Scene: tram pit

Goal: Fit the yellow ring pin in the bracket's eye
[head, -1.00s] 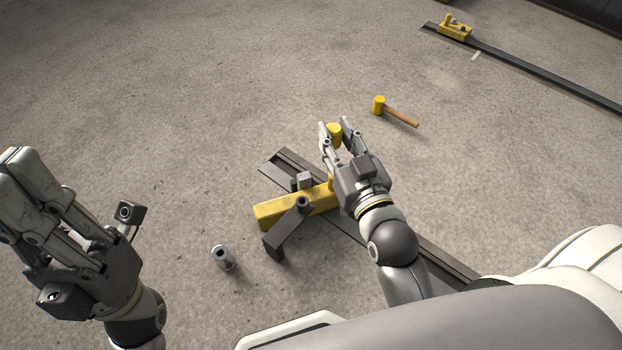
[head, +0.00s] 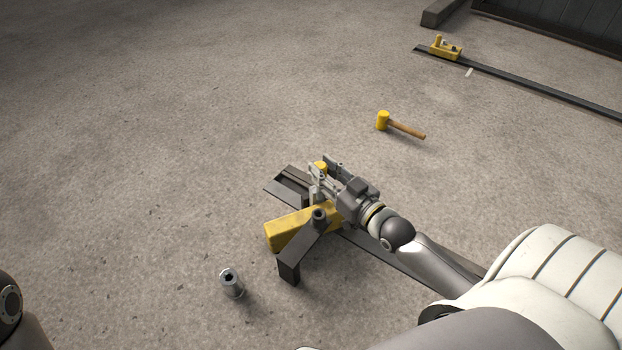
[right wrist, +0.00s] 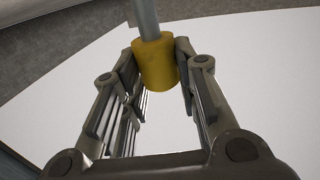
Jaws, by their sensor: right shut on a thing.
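The yellow ring pin (head: 320,167) is in my right gripper (head: 328,172). The right wrist view shows a yellow collar (right wrist: 154,64) with a grey shaft, and the fingers of my right gripper (right wrist: 157,62) are shut on the collar's sides. The likely bracket is a dark grey angled piece (head: 291,262) beside a yellow block (head: 287,232), with a round eye (head: 319,214) at its upper end. My right gripper is just beyond this eye, over the rail; whether the pin touches anything is hidden. My left gripper is out of view.
A dark rail (head: 385,262) runs under the yellow block. A grey hollow cylinder (head: 231,284) stands on the floor to the left. A yellow-headed mallet (head: 402,127) lies behind. A second rail (head: 540,88) carries a yellow device (head: 445,48).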

